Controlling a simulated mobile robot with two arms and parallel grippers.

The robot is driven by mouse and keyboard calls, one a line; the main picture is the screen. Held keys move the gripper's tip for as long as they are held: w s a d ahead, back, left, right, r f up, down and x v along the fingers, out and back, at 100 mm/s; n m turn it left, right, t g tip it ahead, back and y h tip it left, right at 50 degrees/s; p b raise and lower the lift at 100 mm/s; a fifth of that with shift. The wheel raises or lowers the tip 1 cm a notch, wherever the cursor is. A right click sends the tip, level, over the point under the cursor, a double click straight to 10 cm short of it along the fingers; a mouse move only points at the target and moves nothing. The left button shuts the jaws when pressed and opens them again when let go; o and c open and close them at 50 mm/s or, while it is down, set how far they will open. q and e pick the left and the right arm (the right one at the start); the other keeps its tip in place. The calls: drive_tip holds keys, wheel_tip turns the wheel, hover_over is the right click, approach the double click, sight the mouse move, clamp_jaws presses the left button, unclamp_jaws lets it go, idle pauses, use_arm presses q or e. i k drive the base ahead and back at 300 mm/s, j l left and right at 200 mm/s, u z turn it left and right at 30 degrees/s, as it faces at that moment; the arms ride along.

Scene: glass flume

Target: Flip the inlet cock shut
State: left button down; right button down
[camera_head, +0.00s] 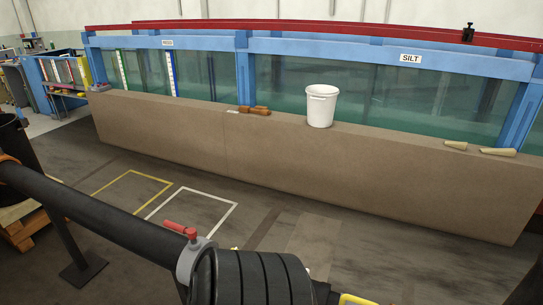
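The inlet cock (192,252) is a grey collar-like fitting on a thick black pipe (90,214) in the lower middle of the head view. Its red lever (180,229) sits on top. The lever points up-left in the picture, roughly in line with the pipe. A black ribbed hose (262,278) joins on the right of the cock and runs off the bottom edge. Neither of my grippers shows in this view.
Behind stands a long brown ledge (180,135) below the blue-framed glass flume (370,92). A white bucket (321,106) and brown and tan blocks sit on the ledge. Yellow (148,176) and white (210,191) floor markings lie beyond the pipe. A yellow bar (355,299) shows at bottom.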

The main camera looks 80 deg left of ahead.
sight(192, 233)
drive_tip(key=u, duration=3.3)
